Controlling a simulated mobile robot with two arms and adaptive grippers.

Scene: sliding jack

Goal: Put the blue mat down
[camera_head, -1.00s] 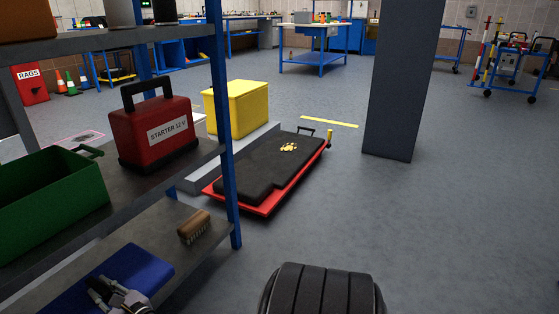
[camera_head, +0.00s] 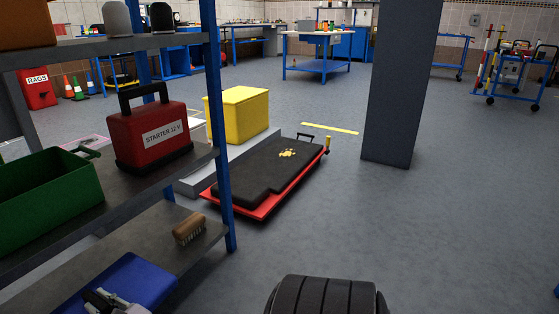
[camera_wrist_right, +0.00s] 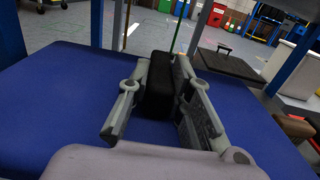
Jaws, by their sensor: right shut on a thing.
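The blue mat (camera_head: 136,276) is a thick blue slab at the lower shelf, at the bottom left of the head view. It fills much of the right wrist view (camera_wrist_right: 55,100). My right gripper (camera_head: 103,302) is over it, partly cut off by the frame's lower edge. In the right wrist view its fingers (camera_wrist_right: 160,85) are closed around a black upright piece on the mat, like a handle. I cannot tell whether the mat rests fully on the shelf or is held slightly above it. My left gripper is not in view.
A brush (camera_head: 189,230) lies on the lower shelf (camera_head: 150,232) beyond the mat. A blue post (camera_head: 221,150) stands at the shelf's right corner. A red starter box (camera_head: 150,135) and green bin (camera_head: 45,195) are above. A red-edged creeper (camera_head: 262,207) lies on the floor.

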